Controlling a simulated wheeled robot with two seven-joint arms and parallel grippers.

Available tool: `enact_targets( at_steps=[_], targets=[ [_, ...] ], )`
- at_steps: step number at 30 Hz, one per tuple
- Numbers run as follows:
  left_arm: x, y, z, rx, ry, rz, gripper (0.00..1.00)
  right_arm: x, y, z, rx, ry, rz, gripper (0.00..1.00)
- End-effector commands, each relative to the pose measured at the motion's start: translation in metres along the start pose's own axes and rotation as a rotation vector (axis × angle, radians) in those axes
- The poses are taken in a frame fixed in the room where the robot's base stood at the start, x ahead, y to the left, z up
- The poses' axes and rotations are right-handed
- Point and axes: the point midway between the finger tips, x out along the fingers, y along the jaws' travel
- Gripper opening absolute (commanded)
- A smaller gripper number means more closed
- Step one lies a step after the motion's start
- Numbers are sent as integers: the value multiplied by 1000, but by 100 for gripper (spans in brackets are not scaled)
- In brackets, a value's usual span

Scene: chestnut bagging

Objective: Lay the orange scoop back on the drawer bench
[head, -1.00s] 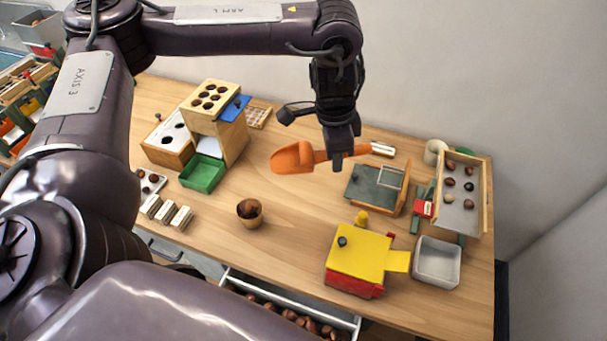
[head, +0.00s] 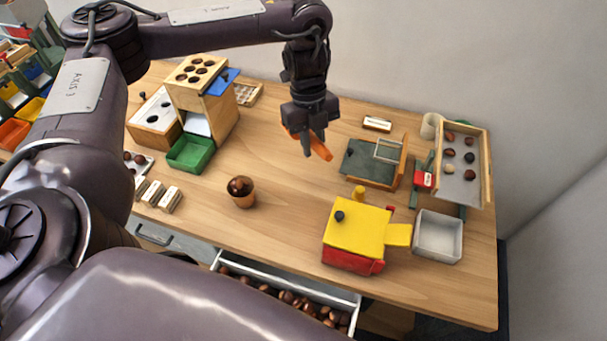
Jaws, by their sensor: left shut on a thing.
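The orange scoop (head: 321,149) is in my left gripper (head: 315,146), over the back middle of the drawer bench (head: 275,160). The gripper is shut on it. The fingers and wrist hide most of the scoop, and only parts of its orange body show on both sides of the fingers. I cannot tell whether the scoop touches the bench top. My right gripper is not in view.
A yellow and red box (head: 357,237), a grey tray (head: 438,237) and a green board (head: 370,161) stand to the right. An open drawer (head: 285,282) holds chestnuts in front. Bare wood lies around the gripper.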

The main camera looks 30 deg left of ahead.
Motion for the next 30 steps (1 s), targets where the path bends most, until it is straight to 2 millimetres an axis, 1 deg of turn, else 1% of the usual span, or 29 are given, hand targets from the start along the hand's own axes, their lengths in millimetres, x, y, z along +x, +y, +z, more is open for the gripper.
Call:
enact_targets(
  at_steps=[1,3,9,13,15,17,23,24,30],
  targets=[
    [18,2,3,-3,5,6,0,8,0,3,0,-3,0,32],
    [38,2,7,-5,5,5,0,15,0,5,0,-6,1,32],
    [91,2,18,-5,5,4,0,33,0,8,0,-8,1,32],
    [121,2,24,-5,4,4,0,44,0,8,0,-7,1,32],
    [132,2,26,-6,3,3,0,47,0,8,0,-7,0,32],
    [138,1,28,-5,2,1,0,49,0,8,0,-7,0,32],
    [150,1,31,-4,1,1,0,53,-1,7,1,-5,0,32],
    [155,1,31,-4,2,2,0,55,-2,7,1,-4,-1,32],
    [179,1,37,-5,0,2,0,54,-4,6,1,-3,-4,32]
  ],
)
